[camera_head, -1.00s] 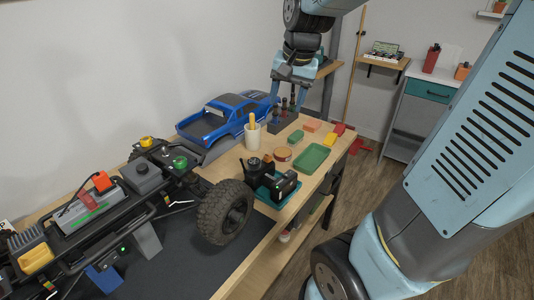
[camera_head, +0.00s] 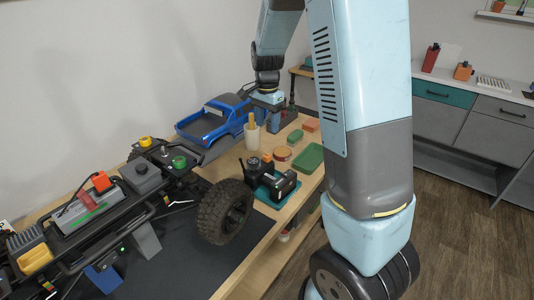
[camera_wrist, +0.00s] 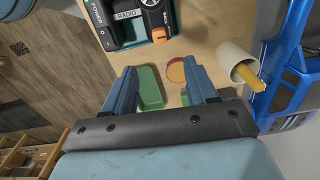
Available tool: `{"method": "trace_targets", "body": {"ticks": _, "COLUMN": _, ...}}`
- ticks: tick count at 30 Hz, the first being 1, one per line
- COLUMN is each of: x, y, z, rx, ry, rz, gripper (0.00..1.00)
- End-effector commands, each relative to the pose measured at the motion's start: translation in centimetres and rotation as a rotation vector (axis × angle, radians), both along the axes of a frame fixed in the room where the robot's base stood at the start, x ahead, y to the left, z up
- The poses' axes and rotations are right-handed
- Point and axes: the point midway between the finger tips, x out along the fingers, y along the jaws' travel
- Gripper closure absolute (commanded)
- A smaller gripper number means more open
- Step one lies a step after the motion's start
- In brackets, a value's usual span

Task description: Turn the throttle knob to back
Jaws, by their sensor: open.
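The black radio (camera_head: 278,186) sits in a teal tray (camera_head: 264,199) on the bench, right of the crawler's front wheel. In the wrist view the radio (camera_wrist: 128,22) is at the top, cut off by the frame, with "RADIO" and "POWER" lettering. It has a round black-and-white dial (camera_wrist: 149,4) and an orange part (camera_wrist: 159,36) below it. I cannot tell which is the throttle knob. My gripper (camera_wrist: 162,82) is open and empty, its fingers apart from the radio in the picture. In the head view it is above the far bench end, partly hidden.
A white cup (camera_wrist: 232,60) with a yellow-handled tool, a green tray (camera_wrist: 150,88) and a round orange-brown tin (camera_wrist: 176,70) lie near my fingers. A blue truck body (camera_head: 212,120) stands at the back. The crawler chassis (camera_head: 140,176) fills the left.

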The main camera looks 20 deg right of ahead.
Motion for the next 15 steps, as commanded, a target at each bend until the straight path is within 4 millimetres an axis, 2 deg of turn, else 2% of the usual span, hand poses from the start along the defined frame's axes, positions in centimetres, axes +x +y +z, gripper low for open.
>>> {"method": "trace_targets", "body": {"ticks": 15, "x": -0.1, "y": 0.0, "z": -8.8, "rx": 0.000, "ry": 0.004, "rz": 0.001, "gripper": 0.43}}
